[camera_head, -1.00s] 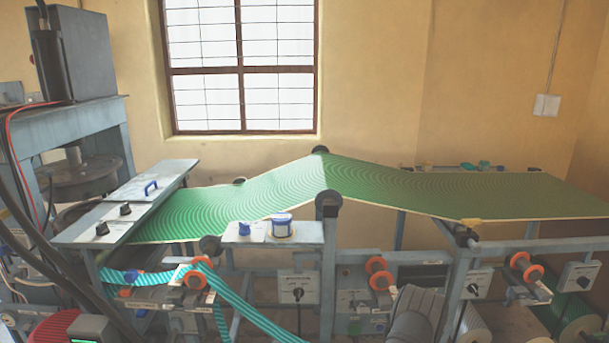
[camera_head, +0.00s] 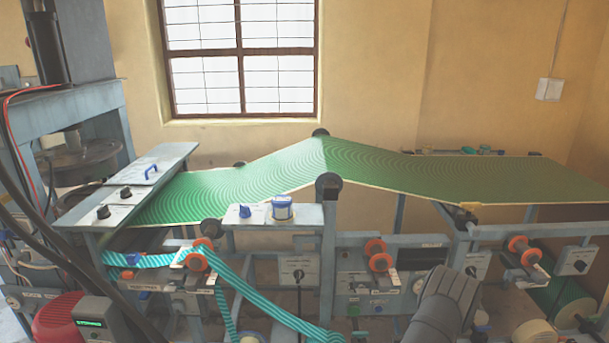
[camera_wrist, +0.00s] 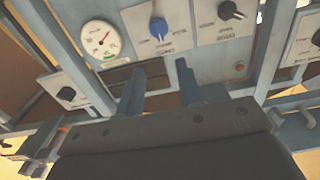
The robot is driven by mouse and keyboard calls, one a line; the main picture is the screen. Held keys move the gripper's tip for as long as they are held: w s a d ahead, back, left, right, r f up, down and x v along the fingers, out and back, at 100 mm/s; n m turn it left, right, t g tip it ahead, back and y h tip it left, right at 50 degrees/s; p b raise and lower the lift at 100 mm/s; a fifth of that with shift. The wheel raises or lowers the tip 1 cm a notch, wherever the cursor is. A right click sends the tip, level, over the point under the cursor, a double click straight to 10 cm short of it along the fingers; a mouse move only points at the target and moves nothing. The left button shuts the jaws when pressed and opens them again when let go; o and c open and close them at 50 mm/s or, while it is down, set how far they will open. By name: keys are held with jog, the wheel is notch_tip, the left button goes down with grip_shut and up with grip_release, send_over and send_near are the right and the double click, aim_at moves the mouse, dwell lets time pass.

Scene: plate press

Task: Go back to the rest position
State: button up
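My gripper (camera_wrist: 160,68) shows in the wrist view with its two fingers apart and nothing between them. Beyond the fingers is a machine panel with a blue knob (camera_wrist: 158,29), a black knob (camera_wrist: 230,10) and a round white gauge (camera_wrist: 99,39) with a red needle. In the head view, a dark grey part of my arm (camera_head: 445,300) shows at the bottom, right of centre, in front of the machine frame. The fingertips cannot be made out there.
A green web (camera_head: 250,180) runs over black rollers across the machine. A blue-capped jar (camera_head: 282,208) stands on a small shelf beside a blue knob (camera_head: 244,211). A teal striped strip (camera_head: 265,302) passes orange-rimmed rollers. A press frame (camera_head: 75,105) stands at left.

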jog(key=w+m, duration=0.3)
jog(key=w, duration=1.1)
jog(key=s, duration=1.8)
jog(key=w+m, duration=0.5)
jog(key=w, duration=0.5)
jog(key=shift+d+f, duration=0.45)
jog(key=shift+w, duration=0.1)
jog(key=shift+a, duration=0.1)
dwell(0.4)
